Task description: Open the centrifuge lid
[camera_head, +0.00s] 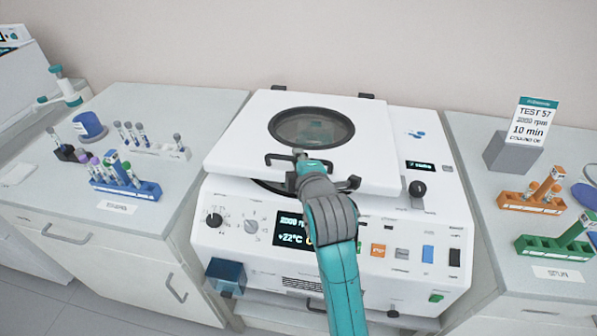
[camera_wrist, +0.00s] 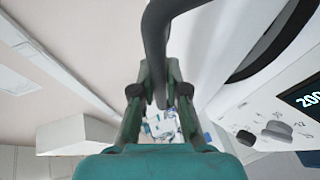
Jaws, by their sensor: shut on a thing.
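The white centrifuge (camera_head: 335,228) stands in the middle of the head view, with knobs and a display on its front. Its white lid (camera_head: 235,140) has a round dark-rimmed window. The lid's front edge is a little raised, and part of the dark bowl opening (camera_head: 268,186) shows under it. My gripper (camera_head: 299,158) is at the front of the lid, shut on the dark lid handle (camera_head: 274,159). In the wrist view the dark handle bar (camera_wrist: 156,40) runs down between the fingers of my gripper (camera_wrist: 160,88). My gripper hides part of the handle and opening.
The right bench has an orange rack (camera_head: 530,204), a green rack (camera_head: 555,250) and a sign (camera_head: 529,122). The wall is behind the centrifuge.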

